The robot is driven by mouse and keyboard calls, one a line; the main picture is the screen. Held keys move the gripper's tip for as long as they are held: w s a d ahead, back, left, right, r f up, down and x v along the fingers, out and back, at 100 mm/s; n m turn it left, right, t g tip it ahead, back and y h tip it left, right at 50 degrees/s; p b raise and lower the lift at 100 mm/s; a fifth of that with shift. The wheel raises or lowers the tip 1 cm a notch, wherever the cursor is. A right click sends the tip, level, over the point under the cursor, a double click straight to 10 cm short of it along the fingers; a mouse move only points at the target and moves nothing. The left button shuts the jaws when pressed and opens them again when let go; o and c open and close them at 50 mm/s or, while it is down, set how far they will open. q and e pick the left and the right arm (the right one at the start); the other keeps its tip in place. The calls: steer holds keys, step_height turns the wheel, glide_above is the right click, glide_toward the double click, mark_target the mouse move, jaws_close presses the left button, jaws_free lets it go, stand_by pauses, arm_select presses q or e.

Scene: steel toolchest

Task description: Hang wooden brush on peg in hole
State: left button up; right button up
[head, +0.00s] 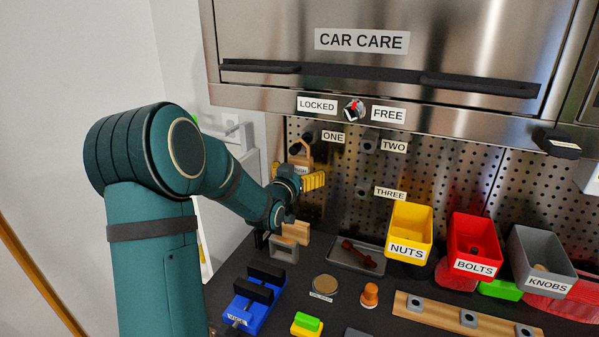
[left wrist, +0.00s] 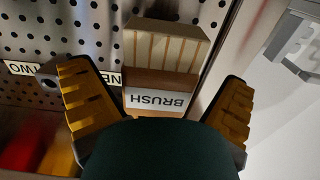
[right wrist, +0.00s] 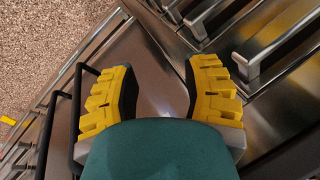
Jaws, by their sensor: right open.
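The wooden brush (head: 301,158) is at the pegboard just below the black peg (head: 308,137) by the ONE label, its loop-like top close to that peg. I cannot tell whether the peg passes through its hole. In the left wrist view the brush (left wrist: 165,78) shows upside down, with pale bristles and a BRUSH label. My left gripper (head: 300,184) is just below and in front of it. Its yellow fingers (left wrist: 158,105) are spread on either side with gaps to the brush. My right gripper (right wrist: 163,95) is open and empty, away from the board.
More pegs stick out by the TWO (head: 394,146) and THREE (head: 390,193) labels. Yellow (head: 410,222), red (head: 474,240) and grey (head: 541,255) bins stand at the right. A tray (head: 356,258), a blue vise (head: 254,294) and small items cover the worktop. Drawer handles (right wrist: 246,67) lie below my right gripper.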

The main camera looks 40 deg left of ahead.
arm_select(q)
steer(key=shift+s, duration=0.1)
steer(key=v, duration=1.2)
steer(key=shift+r, duration=0.1)
